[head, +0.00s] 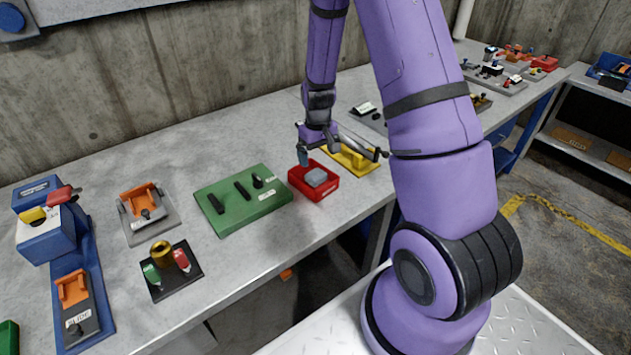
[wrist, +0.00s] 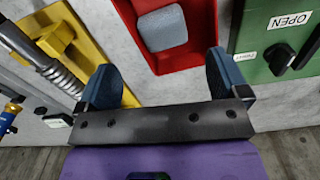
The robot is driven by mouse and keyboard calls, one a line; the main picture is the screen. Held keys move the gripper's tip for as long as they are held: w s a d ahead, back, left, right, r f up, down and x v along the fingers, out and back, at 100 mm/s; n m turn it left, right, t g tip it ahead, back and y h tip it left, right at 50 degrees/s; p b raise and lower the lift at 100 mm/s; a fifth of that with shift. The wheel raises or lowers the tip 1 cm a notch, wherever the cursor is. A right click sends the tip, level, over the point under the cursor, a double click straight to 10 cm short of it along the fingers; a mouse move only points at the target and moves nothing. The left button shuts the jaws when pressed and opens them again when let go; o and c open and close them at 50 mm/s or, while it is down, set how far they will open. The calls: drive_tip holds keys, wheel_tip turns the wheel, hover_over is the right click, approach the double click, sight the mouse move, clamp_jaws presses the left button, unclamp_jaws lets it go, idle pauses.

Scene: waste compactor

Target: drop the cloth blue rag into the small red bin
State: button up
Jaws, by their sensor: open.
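The small red bin (head: 296,181) stands on the grey workbench, left of my arm. It also shows at the top middle of the wrist view (wrist: 198,50). A grey-blue, rounded, padded-looking piece, which I take for the rag (head: 316,177), lies inside the bin's walls; it shows in the wrist view too (wrist: 163,27). My gripper (head: 310,154) is just behind and above the bin in the head view. In the wrist view its blue fingers (wrist: 162,62) are spread wide with nothing between them, pointing towards the bin. The fingers look apart from the rag.
A yellow fixture (head: 352,160) stands close to the bin's right, and a green panel (head: 243,200) with black handles lies to its left. Further left are an orange-and-grey fixture (head: 147,213), a black plate (head: 172,271) and a blue device (head: 60,240). Bare bench lies between them.

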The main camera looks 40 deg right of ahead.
wheel_tip(320, 180, up, 11)
drive_tip(key=shift+f, duration=0.15)
idle(0.6)
drive_tip(key=s+a+r+t, duration=0.1)
drive_tip(key=s+a+r, duration=0.35)
drive_tip(key=r, duration=0.35)
drive_tip(key=s+a+r+t, duration=0.1)
drive_tip(key=s+a+r, duration=0.2)
drive_tip(key=s+r, duration=0.35)
drive_tip(key=s+a+r+t, duration=0.1)
drive_tip(key=s+a+r, duration=0.1)
drive_tip(key=s+r, duration=0.2)
drive_tip(key=s+a+r+t, duration=0.2)
drive_tip(key=s+r, duration=0.3)
drive_tip(key=s, duration=0.6)
drive_tip(key=shift+s+a, duration=0.3)
drive_tip(key=shift+a, duration=0.5)
